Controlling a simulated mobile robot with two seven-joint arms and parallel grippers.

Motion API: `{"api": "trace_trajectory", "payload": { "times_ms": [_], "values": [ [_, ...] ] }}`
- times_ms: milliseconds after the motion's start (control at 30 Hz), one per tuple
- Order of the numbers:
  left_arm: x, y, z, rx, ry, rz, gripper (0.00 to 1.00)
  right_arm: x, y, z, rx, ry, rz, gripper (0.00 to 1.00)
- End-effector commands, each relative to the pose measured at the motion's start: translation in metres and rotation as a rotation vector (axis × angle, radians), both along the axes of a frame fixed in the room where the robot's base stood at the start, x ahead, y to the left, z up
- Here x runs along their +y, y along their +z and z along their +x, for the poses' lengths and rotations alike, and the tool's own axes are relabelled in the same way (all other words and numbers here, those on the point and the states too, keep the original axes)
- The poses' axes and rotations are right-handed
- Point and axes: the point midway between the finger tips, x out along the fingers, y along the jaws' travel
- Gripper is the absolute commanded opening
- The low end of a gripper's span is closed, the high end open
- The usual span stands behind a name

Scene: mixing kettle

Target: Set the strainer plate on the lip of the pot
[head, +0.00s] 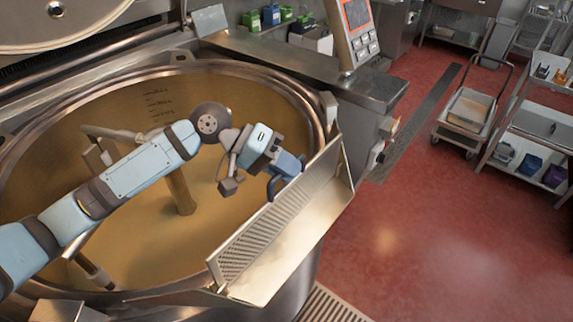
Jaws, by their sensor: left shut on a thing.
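The strainer plate (262,230) is a long metal plate with rows of slots. It is tilted along the inner side of the pouring lip (293,249), at the right front of the pot (20,150). I cannot tell whether its whole lower edge touches the lip. My left gripper (284,181) reaches across the pot and is shut at the upper edge of the plate. The fingers partly hide the spot where they hold it. My right gripper is not in view.
A mixing arm with a post (180,192) stands inside the pot. The raised lid (70,22) is at the upper left. A control panel (357,30) stands behind the pot. A cart (468,108) and shelves (540,125) are at the right, with open red floor between.

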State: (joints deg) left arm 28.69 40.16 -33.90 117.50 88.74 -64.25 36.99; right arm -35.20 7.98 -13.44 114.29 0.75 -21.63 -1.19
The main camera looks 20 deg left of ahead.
Motion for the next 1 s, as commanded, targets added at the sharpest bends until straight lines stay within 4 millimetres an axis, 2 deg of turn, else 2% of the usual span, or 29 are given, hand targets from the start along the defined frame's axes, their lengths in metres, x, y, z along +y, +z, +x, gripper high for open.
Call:
{"api": "trace_trajectory", "payload": {
  "times_ms": [200, 233, 333, 533, 567, 633, 700, 833, 1000],
  "values": [
    [-0.0003, 0.0020, 0.0002, -0.003, 0.000, -0.002, 0.00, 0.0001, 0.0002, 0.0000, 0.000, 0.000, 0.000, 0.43],
    [-0.0003, 0.0020, 0.0002, -0.003, 0.000, -0.002, 0.19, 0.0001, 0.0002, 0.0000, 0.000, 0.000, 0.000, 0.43],
    [-0.0003, 0.0019, 0.0001, -0.002, -0.001, -0.002, 0.42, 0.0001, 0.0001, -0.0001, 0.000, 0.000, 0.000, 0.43],
    [-0.0002, 0.0009, 0.0000, -0.001, -0.001, -0.001, 0.44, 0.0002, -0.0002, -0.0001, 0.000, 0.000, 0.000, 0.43],
    [0.0000, -0.0010, -0.0003, 0.002, -0.001, 0.001, 0.49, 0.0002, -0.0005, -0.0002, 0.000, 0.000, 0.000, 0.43],
    [0.0000, -0.0010, -0.0003, 0.002, -0.001, 0.001, 0.65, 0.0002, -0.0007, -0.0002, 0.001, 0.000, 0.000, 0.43],
    [0.0000, -0.0012, -0.0002, 0.002, -0.001, 0.002, 0.71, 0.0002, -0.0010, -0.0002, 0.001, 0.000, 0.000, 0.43],
    [0.0001, -0.0022, -0.0004, 0.003, -0.001, 0.003, 0.75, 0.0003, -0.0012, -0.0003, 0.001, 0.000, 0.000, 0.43],
    [0.0002, -0.0034, -0.0007, 0.006, -0.001, 0.005, 0.72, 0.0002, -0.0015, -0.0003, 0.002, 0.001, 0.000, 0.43]
  ]
}}
